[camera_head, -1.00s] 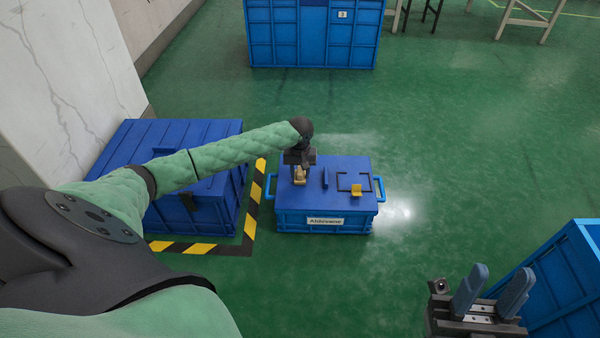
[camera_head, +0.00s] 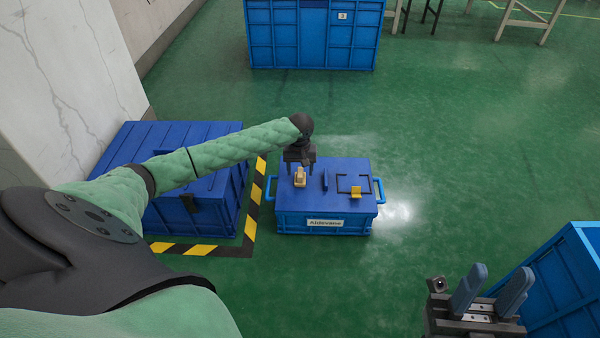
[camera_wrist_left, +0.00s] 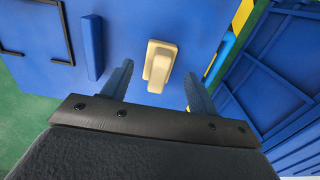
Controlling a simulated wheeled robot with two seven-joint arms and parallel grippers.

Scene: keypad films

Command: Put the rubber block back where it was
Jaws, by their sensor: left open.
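A beige block (camera_head: 299,177), which I take to be the rubber block, stands on the blue lid (camera_head: 335,200) of a crate labelled Aldovane. My left gripper (camera_head: 300,170) is open, with one finger on each side of the block and a gap to each. My right gripper (camera_head: 491,286) is open and empty at the lower right, far from the block.
A closed blue crate (camera_head: 205,140) stands left, inside yellow-black floor tape (camera_head: 252,208). An open blue bin (camera_head: 570,275) is beside my right gripper.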

